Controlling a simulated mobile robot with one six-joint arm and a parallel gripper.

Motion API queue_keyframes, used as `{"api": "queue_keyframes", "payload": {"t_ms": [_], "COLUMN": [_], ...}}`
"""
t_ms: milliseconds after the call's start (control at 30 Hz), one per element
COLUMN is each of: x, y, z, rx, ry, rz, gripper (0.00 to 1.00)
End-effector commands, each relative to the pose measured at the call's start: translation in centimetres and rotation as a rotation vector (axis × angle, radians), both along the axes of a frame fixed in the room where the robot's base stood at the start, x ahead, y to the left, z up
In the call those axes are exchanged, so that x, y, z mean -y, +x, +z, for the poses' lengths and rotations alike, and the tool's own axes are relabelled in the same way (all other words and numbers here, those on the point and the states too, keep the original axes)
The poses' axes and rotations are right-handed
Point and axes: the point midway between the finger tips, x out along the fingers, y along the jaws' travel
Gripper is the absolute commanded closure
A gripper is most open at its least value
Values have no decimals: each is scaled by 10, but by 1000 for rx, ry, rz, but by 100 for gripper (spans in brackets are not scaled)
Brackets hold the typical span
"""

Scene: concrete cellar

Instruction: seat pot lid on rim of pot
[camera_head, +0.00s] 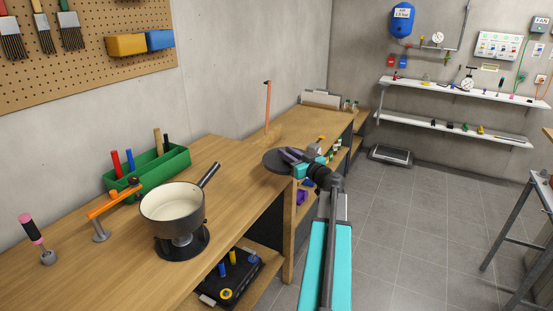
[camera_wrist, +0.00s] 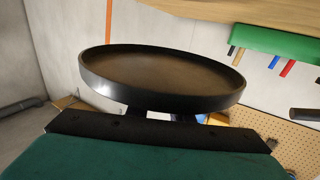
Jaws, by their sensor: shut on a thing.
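The dark round pot lid (camera_head: 277,163) is in my gripper (camera_head: 297,156), well to the right of and beyond the pot, near the bench edge. My gripper is shut on the lid; the grasped part is largely hidden. In the wrist view the lid (camera_wrist: 165,75) fills the middle, with its brownish face and dark rim showing.
A green bin (camera_head: 160,171) with upright tools stands behind the pot. An orange-armed metal post (camera_head: 101,228) is left of the pot, and a pink-black tool (camera_head: 33,230) farther left. A thin orange post (camera_head: 267,106) rises behind the lid. Bench surface between pot and lid is clear.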

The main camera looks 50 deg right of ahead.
Motion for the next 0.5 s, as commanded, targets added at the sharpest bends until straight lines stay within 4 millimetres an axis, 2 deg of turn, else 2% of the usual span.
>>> {"api": "queue_keyframes", "payload": {"t_ms": [33,200,400,500], "x": [14,46,77,87], "y": [-9,-43,-83,-97], "z": [21,63,103,117], "rx": [2,3,-3,-5], "ry": [-3,-4,-3,0], "rz": [-2,8,20,24], "gripper": [100,100,100,100]}}
